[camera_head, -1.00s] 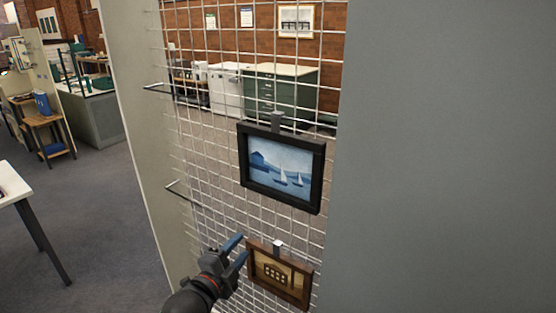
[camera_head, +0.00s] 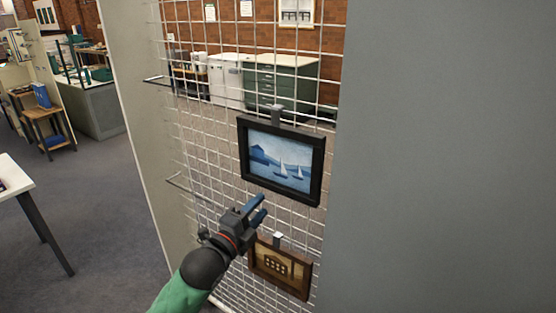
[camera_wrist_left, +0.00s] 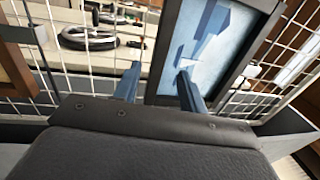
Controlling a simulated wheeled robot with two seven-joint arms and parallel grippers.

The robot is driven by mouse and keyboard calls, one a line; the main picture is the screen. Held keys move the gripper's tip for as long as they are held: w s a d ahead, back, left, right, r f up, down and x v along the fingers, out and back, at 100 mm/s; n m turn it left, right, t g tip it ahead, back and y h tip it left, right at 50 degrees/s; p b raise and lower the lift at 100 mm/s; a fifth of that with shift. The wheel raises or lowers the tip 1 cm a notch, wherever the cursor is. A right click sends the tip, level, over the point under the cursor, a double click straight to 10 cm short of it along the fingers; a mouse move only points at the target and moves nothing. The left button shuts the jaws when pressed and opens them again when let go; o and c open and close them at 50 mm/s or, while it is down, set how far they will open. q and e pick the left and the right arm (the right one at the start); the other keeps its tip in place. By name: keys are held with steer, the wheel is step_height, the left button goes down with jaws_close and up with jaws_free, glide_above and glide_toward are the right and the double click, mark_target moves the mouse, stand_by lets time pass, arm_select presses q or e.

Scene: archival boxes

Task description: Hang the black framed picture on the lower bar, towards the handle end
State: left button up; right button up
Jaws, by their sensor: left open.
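The black framed picture (camera_head: 282,160), a blue scene with sailboats, hangs from a grey hook (camera_head: 277,113) on the wire mesh rack (camera_head: 215,140). My left gripper (camera_head: 260,207) is open and empty, just below the lower left part of that frame and above a brown framed picture (camera_head: 283,266). In the left wrist view the open fingers (camera_wrist_left: 158,72) point towards the mesh, with the black framed picture (camera_wrist_left: 222,35) ahead and to the right. The right finger overlaps its lower left area; whether they touch I cannot tell. My right gripper is not in view.
Two thin metal bars stick out left from the mesh edge, an upper one (camera_head: 158,80) and a lower one (camera_head: 176,181). A plain grey panel (camera_head: 440,160) fills the right. A white table (camera_head: 14,176) stands left over open floor. Cabinets (camera_head: 285,82) show behind the mesh.

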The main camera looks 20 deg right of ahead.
mark_target(275, 189)
arm_select(q)
steer(key=shift+x, duration=2.4)
steer(key=shift+w+d, duration=0.45)
steer(key=shift+d, duration=0.15)
steer(key=shift+w+d+r, duration=0.1)
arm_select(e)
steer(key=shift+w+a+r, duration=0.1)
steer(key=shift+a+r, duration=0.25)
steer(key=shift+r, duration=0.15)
arm_select(q)
jaws_close()
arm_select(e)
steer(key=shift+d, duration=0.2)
arm_select(q)
steer(key=shift+r, duration=0.2)
steer(key=shift+r+p, duration=0.8)
steer(key=shift+r, duration=0.5)
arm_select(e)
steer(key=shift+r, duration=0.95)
